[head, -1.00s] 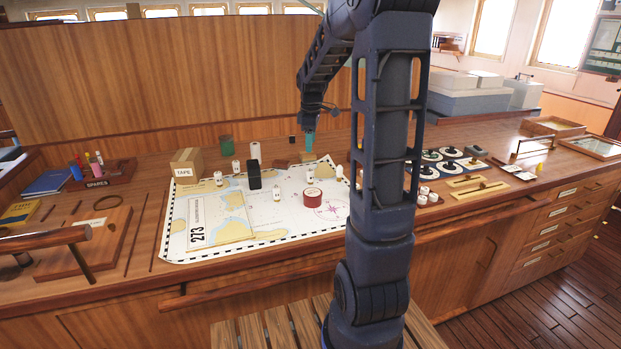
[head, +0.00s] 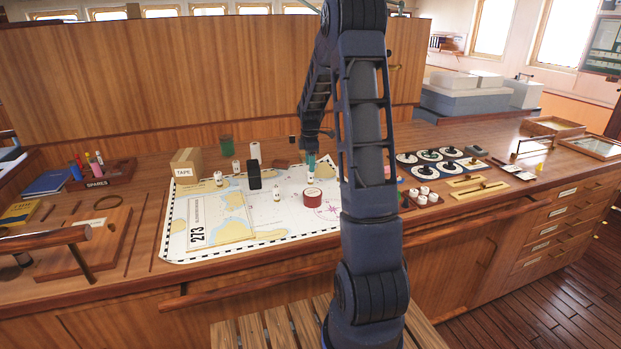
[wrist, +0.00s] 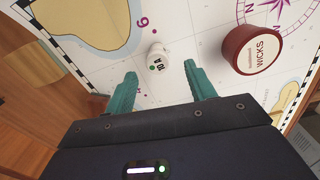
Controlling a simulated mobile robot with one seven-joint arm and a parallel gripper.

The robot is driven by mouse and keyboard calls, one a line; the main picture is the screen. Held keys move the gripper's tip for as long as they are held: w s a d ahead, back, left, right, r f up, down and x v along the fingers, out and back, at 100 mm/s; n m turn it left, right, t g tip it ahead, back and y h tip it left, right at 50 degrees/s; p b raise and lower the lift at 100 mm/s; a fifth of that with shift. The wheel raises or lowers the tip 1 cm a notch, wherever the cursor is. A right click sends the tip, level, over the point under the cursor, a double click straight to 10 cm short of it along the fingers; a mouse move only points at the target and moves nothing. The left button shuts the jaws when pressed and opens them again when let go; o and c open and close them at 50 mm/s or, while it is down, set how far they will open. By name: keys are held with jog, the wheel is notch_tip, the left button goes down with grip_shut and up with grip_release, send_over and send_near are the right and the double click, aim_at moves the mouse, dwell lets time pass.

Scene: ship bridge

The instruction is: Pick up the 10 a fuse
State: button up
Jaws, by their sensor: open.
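In the head view my gripper (head: 311,163) is low over the back part of the chart, behind the red tin (head: 312,197).
The red WICKS tin (wrist: 252,50) stands close to the right of the fuse in the wrist view.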

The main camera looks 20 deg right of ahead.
aim_at(310, 177)
jog(key=shift+w+f, duration=0.1)
jog(key=shift+f, duration=2.9)
jog(key=c, duration=1.1)
jog(key=shift+o, duration=0.2)
jog(key=shift+r, duration=0.15)
